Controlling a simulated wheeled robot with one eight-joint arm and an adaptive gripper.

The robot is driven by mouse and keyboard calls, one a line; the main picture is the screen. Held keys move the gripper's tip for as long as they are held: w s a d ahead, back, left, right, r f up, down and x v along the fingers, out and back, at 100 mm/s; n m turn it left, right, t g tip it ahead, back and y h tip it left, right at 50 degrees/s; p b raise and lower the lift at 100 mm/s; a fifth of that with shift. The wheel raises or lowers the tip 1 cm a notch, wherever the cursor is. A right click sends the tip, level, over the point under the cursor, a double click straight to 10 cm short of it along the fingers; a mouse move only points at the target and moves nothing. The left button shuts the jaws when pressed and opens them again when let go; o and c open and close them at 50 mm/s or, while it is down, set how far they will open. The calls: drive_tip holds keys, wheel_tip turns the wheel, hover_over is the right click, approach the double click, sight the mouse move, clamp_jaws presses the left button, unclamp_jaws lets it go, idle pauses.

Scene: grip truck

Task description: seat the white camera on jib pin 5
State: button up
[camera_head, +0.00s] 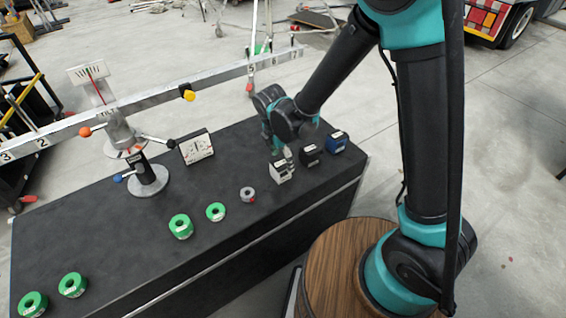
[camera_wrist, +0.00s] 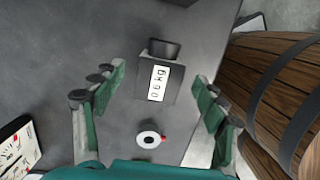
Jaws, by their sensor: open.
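The white camera (camera_head: 281,172), a small pale block with dark markings, stands on the black bench top. My gripper (camera_head: 279,147) is above it, fingers pointing down. In the wrist view my gripper (camera_wrist: 157,105) is open, and a grey box with a white label (camera_wrist: 157,84) lies between and beyond its fingers, apart from both; it appears to be the white camera. The jib (camera_head: 215,77) is a long pale numbered beam on a stand. Its number 5 (camera_head: 251,69) shows right of the yellow knob; I cannot make out a pin there.
A black block (camera_head: 309,155) and a blue block (camera_head: 337,142) stand right of the white camera. A grey ring (camera_head: 247,195) and several green rings (camera_head: 180,226) lie to the left. A dial box (camera_head: 197,147) stands behind, near the jib stand (camera_head: 147,179).

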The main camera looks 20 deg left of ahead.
sight(283, 162)
drive_tip(key=shift+w+d+f, duration=0.1)
drive_tip(key=shift+f, duration=1.05)
clamp_jaws()
drive_tip(key=c, duration=0.7)
unclamp_jaws()
drive_tip(key=c, duration=0.4)
drive_tip(key=shift+o, duration=0.2)
drive_tip(key=shift+r, duration=1.2)
drive_tip(key=shift+r, duration=2.55)
drive_tip(key=shift+r, duration=0.15)
